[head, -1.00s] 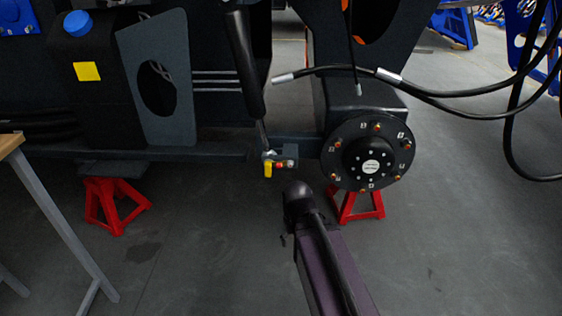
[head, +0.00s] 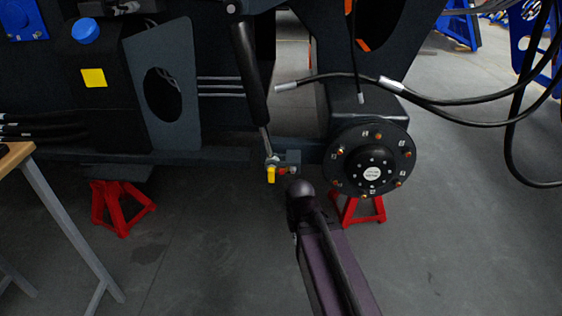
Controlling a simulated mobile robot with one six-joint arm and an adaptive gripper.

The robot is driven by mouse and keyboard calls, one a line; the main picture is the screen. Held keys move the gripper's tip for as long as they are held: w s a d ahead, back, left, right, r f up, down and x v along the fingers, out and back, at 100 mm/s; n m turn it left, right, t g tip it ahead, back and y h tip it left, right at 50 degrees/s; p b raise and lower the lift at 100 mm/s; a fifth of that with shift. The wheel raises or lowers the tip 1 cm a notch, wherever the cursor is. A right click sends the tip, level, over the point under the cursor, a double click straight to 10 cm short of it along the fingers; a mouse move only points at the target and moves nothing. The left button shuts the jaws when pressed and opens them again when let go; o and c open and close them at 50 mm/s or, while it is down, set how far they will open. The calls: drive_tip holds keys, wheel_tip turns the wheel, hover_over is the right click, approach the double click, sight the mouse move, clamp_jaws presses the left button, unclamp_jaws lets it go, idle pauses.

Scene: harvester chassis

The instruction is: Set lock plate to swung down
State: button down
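A small yellow piece (head: 271,174), which looks like the lock plate, hangs at the lower end of the black cylinder (head: 252,80). It sits at a dark bracket on the chassis, with small red parts (head: 283,170) just to its right. Its exact angle is too small to tell. My arm reaches up from the bottom of the head view, its dark rounded joint just right of and below the yellow piece. My gripper does not show; the arm seems to hide it, so I cannot tell its distance from the yellow piece.
A wheel hub (head: 371,173) with studs stands close right of my arm. Black hoses (head: 450,101) hang at the right. Red stands (head: 118,207) support the chassis. A wooden-topped table (head: 14,156) is at the left edge. The floor in front is clear.

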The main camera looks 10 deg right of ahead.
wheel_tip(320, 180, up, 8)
drive_tip(key=p, duration=0.7)
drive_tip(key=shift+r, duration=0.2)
